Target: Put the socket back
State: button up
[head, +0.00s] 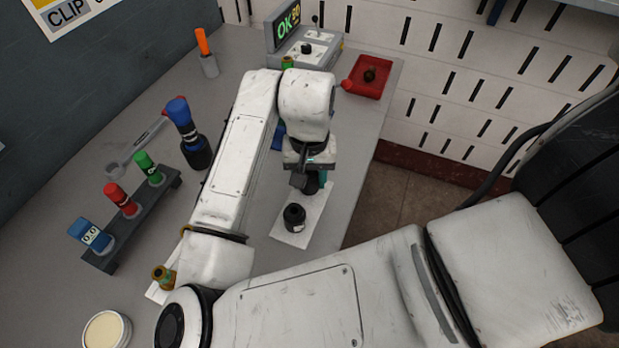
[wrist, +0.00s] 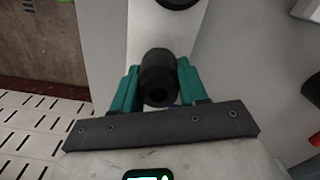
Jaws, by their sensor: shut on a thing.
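A black socket (wrist: 158,78) with a dark hole in its end sits between the teal fingers of my gripper (wrist: 157,88) in the wrist view. The fingers are shut on its sides. In the head view my gripper (head: 314,184) hangs above a white mat (head: 283,234) on the bench, and the held socket is mostly hidden by the fingers. A short black cylindrical piece (head: 294,217) stands on the mat, just below the gripper in the picture. A round black piece (wrist: 178,3) also shows at the top edge of the wrist view.
A dark rack (head: 105,262) with blue, red and green pieces stands at left. A blue-topped black tool (head: 190,135) is behind it. A red tray (head: 369,77) and a display unit (head: 300,48) reading OK are at the back. The bench's right edge is close to the mat.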

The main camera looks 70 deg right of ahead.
jog(key=shift+f, duration=0.55)
jog(key=shift+f, duration=0.15)
jog(key=o, duration=1.2)
jog(key=shift+c, duration=0.2)
notch_tip(320, 180, up, 12)
jog(key=shift+r+p, duration=0.2)
jog(key=shift+p, duration=0.2)
jog(key=shift+s+f, duration=0.1)
